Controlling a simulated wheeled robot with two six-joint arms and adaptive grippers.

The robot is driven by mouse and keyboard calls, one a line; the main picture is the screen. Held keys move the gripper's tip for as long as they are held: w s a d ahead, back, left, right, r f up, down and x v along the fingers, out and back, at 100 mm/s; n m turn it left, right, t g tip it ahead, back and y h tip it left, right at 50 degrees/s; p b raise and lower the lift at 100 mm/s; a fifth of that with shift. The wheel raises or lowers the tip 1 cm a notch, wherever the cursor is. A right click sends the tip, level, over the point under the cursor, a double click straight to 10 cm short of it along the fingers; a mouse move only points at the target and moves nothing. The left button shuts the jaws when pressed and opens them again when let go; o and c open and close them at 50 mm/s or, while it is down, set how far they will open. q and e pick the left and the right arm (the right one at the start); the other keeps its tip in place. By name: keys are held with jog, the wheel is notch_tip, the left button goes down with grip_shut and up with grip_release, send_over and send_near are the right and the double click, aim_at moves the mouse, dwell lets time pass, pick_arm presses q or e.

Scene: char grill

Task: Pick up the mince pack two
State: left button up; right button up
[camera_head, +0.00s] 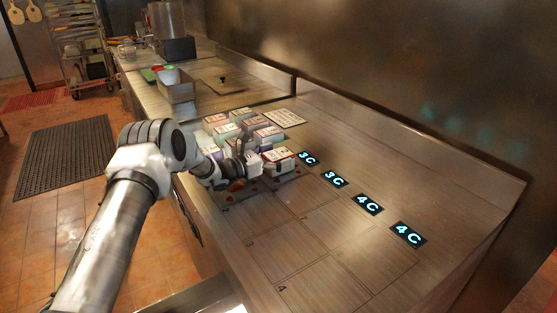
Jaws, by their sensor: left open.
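Several small labelled packs stand close together on the steel counter. I cannot read which one is mince pack two. The nearest pack (280,160), pale with dark sides, sits at the front right of the group. My left gripper (247,167) is open, low over the counter at the near left edge of the packs, beside this front pack. A small white block (254,161) shows right at the fingers, and I cannot tell whether they touch it. The gripper and wrist hide part of the packs behind. My right gripper is not in view.
Lit signs reading 3C (308,159) and 4C (369,204) line the counter's right side. Marked empty panels (315,235) lie in front. A flat printed card (284,118) lies behind the packs. A steel container (178,92) stands farther back. A wall bounds the right.

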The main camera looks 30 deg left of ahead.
pick_arm(q)
jog(key=c, duration=1.4)
jog(key=shift+r, duration=0.1)
